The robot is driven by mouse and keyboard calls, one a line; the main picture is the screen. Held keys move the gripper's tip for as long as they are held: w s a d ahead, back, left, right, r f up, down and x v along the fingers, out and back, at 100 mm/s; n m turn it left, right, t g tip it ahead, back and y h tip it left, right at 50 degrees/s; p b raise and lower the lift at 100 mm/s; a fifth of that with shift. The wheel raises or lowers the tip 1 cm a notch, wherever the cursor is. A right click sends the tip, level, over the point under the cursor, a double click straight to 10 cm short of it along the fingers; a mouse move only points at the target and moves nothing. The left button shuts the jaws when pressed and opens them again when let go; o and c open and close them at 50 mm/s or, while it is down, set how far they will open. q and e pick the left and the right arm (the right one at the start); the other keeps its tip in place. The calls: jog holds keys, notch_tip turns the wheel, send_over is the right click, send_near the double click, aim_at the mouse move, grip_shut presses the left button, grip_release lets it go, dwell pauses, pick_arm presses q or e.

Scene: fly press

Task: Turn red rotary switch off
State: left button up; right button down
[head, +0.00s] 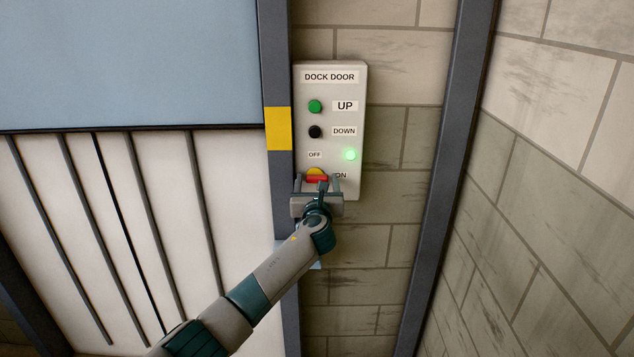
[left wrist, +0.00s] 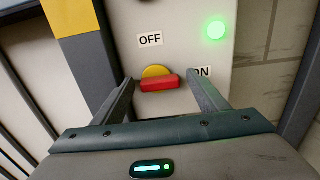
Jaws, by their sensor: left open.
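The red rotary switch (head: 317,180) sits low on a pale control box (head: 346,180) labelled DOCK DOOR. In the left wrist view the switch (left wrist: 160,83) is a red bar handle on a yellow round base (left wrist: 155,71). The bar lies nearly level, its right end toward the ON label (left wrist: 202,72). The OFF label (left wrist: 150,39) is above it. A green lamp (head: 350,155) on the box is lit. My left gripper (head: 318,183) is open, with one finger on each side of the switch; contact is not visible. My right gripper is not in view.
Above the switch are a green UP button (head: 315,106) and a black DOWN button (head: 315,132). A dark post (head: 275,60) with a yellow band (head: 278,128) stands left of the box. A brick wall (head: 400,190) is behind, with another dark post (head: 440,180) to the right.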

pick_arm(q)
jog(key=c, duration=1.1)
jog(key=shift+o, duration=0.2)
